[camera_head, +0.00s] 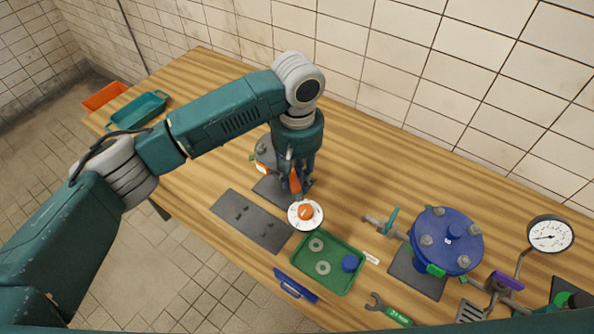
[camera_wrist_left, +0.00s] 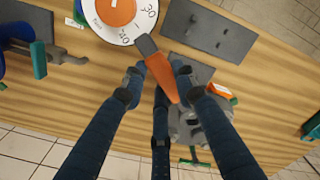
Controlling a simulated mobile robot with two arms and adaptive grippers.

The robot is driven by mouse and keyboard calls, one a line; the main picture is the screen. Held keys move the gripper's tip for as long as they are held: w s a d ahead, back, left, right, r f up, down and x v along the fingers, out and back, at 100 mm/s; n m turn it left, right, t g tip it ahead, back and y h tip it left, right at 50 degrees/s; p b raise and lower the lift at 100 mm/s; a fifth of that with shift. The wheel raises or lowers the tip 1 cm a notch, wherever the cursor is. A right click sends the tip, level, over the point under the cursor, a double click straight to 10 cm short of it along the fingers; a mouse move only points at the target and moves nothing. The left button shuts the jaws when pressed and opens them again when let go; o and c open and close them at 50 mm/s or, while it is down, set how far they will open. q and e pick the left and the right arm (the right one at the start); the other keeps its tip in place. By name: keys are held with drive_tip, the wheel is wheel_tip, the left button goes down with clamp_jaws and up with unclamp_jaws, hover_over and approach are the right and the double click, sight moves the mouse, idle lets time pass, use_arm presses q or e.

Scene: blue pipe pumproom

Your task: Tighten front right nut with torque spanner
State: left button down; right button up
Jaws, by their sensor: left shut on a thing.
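The torque spanner (camera_head: 305,213) has a white dial with an orange centre and an orange grip. In the left wrist view its dial (camera_wrist_left: 118,14) is at the top, with the grip running down between my fingers. My left gripper (camera_head: 294,178) is shut on the grip, and its fingers (camera_wrist_left: 158,72) lie either side of it. The dial is by the front corner of a grey fixture's mat. The blue flanged vessel (camera_head: 448,232) stands to the right with several nuts, including a front right one (camera_head: 463,262). The spanner's working end is hidden. My right gripper is out of view.
A green tray (camera_head: 338,285) with washers and a blue cap lies in front. A grey fixture (camera_head: 264,152) is partly hidden behind my gripper. A pressure gauge (camera_head: 550,234) and a green spanner (camera_head: 390,310) are at right. The bench behind is clear.

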use_arm(q)
drive_tip(key=shift+f, duration=0.35)
drive_tip(key=shift+f, duration=0.65)
drive_tip(key=a+m, duration=0.2)
drive_tip(key=m, duration=0.1)
drive_tip(key=a+m, duration=0.3)
drive_tip(key=shift+s, duration=0.1)
drive_tip(key=shift+d, duration=0.2)
drive_tip(key=shift+d+n, duration=0.45)
drive_tip(key=shift+n, duration=0.15)
drive_tip(key=shift+r, duration=0.4)
drive_tip(key=shift+s+r, duration=0.1)
drive_tip(key=shift+r, duration=1.55)
